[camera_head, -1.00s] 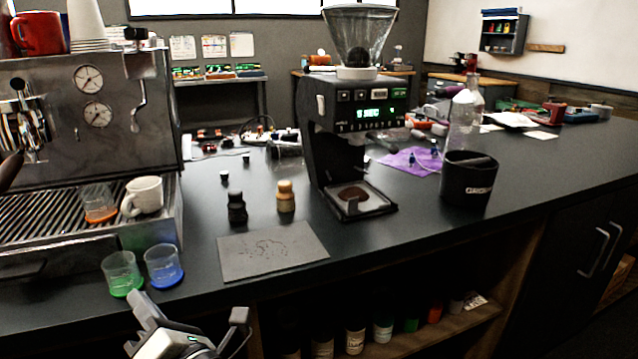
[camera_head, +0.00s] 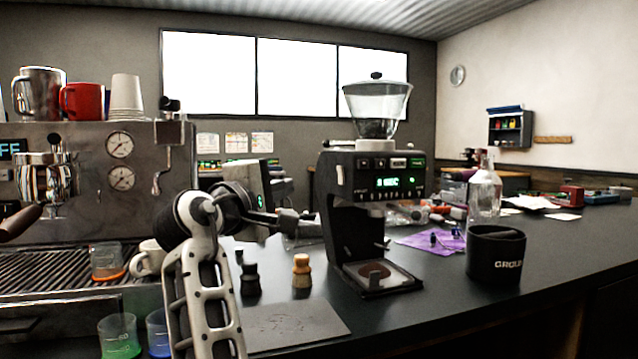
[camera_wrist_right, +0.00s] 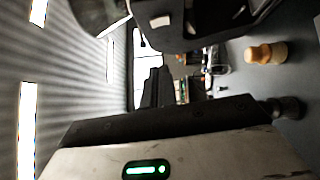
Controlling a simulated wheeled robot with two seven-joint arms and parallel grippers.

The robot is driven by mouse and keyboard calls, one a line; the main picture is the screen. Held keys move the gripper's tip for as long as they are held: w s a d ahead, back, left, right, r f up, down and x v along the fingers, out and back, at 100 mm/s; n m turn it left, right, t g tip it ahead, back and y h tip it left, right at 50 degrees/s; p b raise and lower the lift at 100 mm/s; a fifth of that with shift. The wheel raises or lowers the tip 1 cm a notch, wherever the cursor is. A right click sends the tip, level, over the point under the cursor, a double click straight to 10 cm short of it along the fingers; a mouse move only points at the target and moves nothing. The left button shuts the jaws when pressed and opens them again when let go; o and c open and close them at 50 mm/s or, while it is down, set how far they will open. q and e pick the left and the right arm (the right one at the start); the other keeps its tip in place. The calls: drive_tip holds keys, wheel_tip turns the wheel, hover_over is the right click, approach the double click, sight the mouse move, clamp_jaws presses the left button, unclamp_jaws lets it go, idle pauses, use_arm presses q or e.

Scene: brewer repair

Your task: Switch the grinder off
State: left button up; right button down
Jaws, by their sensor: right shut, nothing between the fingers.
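The grinder (camera_head: 345,215) stands on the dark counter, with a clear hopper (camera_head: 378,105) on top and a lit green display (camera_head: 388,183) on its front. Ground coffee (camera_head: 375,271) lies on its base tray. My right gripper (camera_head: 312,222) is shut and empty, pointing right at the grinder's left side. Whether it touches the grinder I cannot tell. The grinder's dark body (camera_wrist_right: 225,20) fills the top of the right wrist view. My left gripper is out of view.
The espresso machine (camera_head: 90,215) stands left, with cups on top. A dark tamper (camera_head: 250,279) and a wooden-coloured one (camera_head: 302,271) stand before the grinder, near a grey mat (camera_head: 300,325). A black bin (camera_head: 496,255) and a glass bottle (camera_head: 485,195) stand right.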

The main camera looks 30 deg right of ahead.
drive_tip(key=shift+r, duration=0.1)
approach(340, 175)
drive_tip(key=w+a+r+x, duration=0.1)
drive_tip(key=x, duration=0.6)
drive_tip(key=shift+s+d+f+p, duration=0.15)
drive_tip(key=shift+p, duration=0.3)
